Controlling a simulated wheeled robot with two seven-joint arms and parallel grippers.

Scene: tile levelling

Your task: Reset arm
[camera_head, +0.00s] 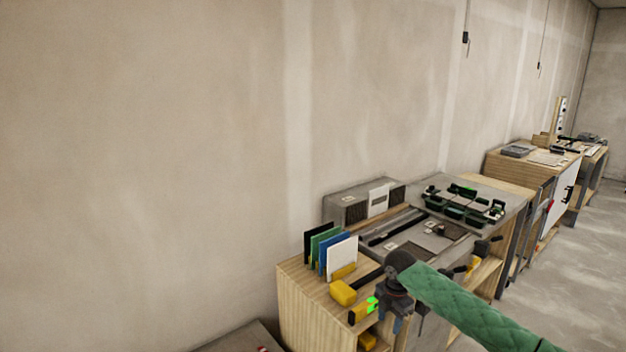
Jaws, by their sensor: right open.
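My right gripper (390,325) hangs at the front of the wooden workbench (300,305), at the end of my green-sleeved arm coming in from the lower right. Its jaws point down, are open and appear empty. A yellow and black tool with a bright green light (364,310) sits just left of the gripper on the bench edge; I cannot tell whether they touch. My left gripper is not in view.
Upright black, green, blue and white panels (341,257) stand at the bench's left end, near a yellow block (343,293). A grey tray (432,237) and a green-and-black clamp rack (464,205) lie further back. More benches line the wall; floor at right is clear.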

